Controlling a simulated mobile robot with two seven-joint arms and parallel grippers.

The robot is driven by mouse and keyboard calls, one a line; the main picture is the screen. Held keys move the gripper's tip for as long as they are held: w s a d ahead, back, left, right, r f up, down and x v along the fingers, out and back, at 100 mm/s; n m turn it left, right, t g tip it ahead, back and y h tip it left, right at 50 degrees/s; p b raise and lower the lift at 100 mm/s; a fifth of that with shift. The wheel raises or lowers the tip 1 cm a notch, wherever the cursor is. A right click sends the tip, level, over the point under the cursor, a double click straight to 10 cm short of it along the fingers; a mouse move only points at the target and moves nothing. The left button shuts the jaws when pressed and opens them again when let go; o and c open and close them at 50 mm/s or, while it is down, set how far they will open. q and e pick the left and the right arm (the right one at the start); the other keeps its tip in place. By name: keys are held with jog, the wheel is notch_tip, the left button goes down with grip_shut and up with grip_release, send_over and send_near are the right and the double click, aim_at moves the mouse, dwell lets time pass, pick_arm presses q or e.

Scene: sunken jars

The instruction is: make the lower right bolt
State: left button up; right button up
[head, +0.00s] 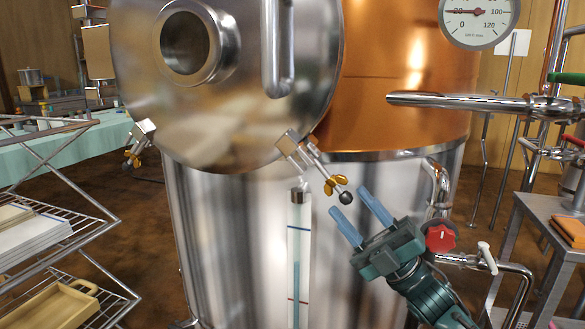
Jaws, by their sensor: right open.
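The lower right bolt (321,171) is a steel swing bolt with a brass wing nut (336,184) and a dark ball at its end. It hangs tilted down and to the right from a bracket (293,148) at the lower right rim of the round steel lid (235,120). My right gripper (349,201) is open and empty, with two blue fingers pointing up and left towards the ball end. The fingertips are close to the ball; whether they touch it or are in line with it in depth, I cannot tell. My left gripper is not in view.
Another bolt (133,158) hangs at the lid's lower left. A sight tube (299,262) runs down the steel tank (230,250). A red-knobbed valve (440,237) and pipe are right of my gripper. A steel pipe (450,101) juts in above. A wire rack (60,230) stands left.

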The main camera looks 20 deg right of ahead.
aim_at(330, 178)
jog(key=shift+p+x, duration=0.7)
jog(key=shift+x, duration=0.35)
jog(key=shift+r, duration=0.2)
jog(key=shift+c, duration=0.4)
